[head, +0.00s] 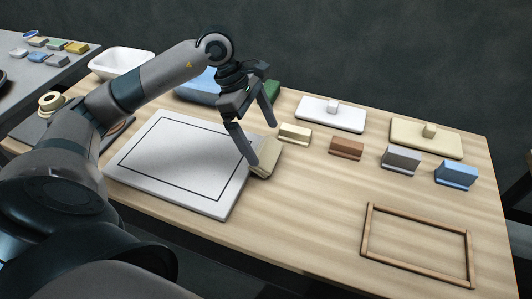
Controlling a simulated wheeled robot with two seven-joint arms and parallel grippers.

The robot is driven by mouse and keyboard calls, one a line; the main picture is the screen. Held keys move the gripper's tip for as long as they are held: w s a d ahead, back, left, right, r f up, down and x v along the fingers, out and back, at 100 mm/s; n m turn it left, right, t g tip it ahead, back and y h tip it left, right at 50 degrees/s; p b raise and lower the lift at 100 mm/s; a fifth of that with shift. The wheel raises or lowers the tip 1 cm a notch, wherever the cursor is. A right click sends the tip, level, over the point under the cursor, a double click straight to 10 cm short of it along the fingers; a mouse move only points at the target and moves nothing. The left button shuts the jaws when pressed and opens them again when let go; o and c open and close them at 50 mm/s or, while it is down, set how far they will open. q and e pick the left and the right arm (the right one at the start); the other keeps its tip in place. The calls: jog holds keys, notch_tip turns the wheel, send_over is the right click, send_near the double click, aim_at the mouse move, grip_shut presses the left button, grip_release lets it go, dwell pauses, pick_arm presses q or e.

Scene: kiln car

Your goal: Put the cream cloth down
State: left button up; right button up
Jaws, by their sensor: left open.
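The cream cloth (268,158) is a small folded-looking piece at the right edge of the white board (180,187), on or beside the wooden table top. Whether it rests partly on the board I cannot tell. My left gripper (264,143) comes in from the left, with its fingers spread apart and pointing down. One fingertip is right at the cloth's left side and hides part of it; the other is above and behind it. The gripper holds nothing that I can see. My right gripper is not in view.
Cream (295,133), brown (347,148), grey (401,159) and blue (456,174) blocks stand in a row to the right. Behind them are a white slab (331,115) and a cream slab (425,139) with knobs. A wooden frame (418,269) lies front right. The front middle is clear.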

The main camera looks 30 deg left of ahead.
aim_at(264, 149)
pick_arm(q)
jog(key=shift+d+f, duration=0.2)
jog(key=shift+f, duration=0.4)
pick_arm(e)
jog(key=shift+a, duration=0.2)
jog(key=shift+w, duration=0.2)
pick_arm(q)
jog(key=shift+w+f, duration=0.1)
jog(key=shift+f, duration=0.2)
jog(key=f, duration=0.2)
jog(key=f+p, duration=0.1)
jog(key=shift+w+d+f+p, duration=0.2)
jog(key=shift+f+p, duration=0.1)
jog(key=shift+f, duration=0.1)
jog(key=shift+d+f, duration=0.15)
jog(key=shift+f, duration=0.3)
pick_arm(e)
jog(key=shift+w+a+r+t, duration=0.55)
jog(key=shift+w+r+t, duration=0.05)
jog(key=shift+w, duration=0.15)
pick_arm(q)
jog(key=c, duration=1)
